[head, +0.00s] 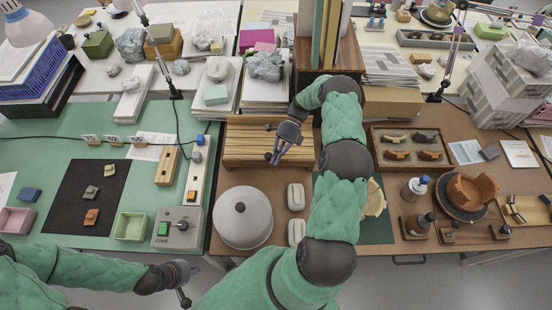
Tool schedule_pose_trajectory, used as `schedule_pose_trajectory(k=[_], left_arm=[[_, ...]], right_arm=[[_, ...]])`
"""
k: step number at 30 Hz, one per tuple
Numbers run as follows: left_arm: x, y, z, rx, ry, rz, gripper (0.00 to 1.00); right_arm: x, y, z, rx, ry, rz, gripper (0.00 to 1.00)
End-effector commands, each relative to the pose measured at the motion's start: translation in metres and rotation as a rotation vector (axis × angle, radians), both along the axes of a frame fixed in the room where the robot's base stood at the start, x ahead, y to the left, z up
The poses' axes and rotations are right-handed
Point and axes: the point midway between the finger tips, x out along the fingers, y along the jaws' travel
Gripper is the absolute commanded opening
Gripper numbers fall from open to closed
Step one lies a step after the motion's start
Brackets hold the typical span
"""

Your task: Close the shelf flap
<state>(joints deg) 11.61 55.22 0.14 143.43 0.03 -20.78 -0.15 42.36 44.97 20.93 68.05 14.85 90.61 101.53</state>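A slatted wooden unit (250,146) lies along the back of the brown table, in front of the wooden shelf box (326,62) with upright books. I cannot tell for sure which part is the shelf flap; the slatted front is the likeliest. My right gripper (275,158) is over the right part of the slats, fingers pointing down toward them; whether it touches them or is shut is unclear. My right arm hides the area right of the slats. My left gripper (190,286) is low at the front, away from the unit, with its fingers apart and empty.
A grey round lidded pot (242,217) and two pale blocks (296,196) stand in front of the slats. A grey control box (177,229) is left of the pot. A tray of sherds (410,149) and a bottle (415,189) are right of my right arm.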

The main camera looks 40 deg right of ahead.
Motion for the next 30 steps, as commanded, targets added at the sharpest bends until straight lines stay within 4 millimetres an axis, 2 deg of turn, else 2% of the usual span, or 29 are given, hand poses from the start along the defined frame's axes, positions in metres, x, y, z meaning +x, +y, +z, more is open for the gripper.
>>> schedule_pose_trajectory(k=[23,26,30], left_arm=[[0.0,0.0,0.001,0.0,0.0,0.0,0.0],[0.0,0.0,0.001,0.0,0.0,0.0,0.0],[0.0,0.0,0.001,0.0,0.0,0.0,0.0]], right_arm=[[0.001,-0.001,0.002,-0.001,0.0,0.0,0.0],[0.001,-0.002,0.009,-0.002,-0.002,0.0,0.0],[0.001,-0.002,0.03,-0.004,-0.003,-0.001,0.0]])
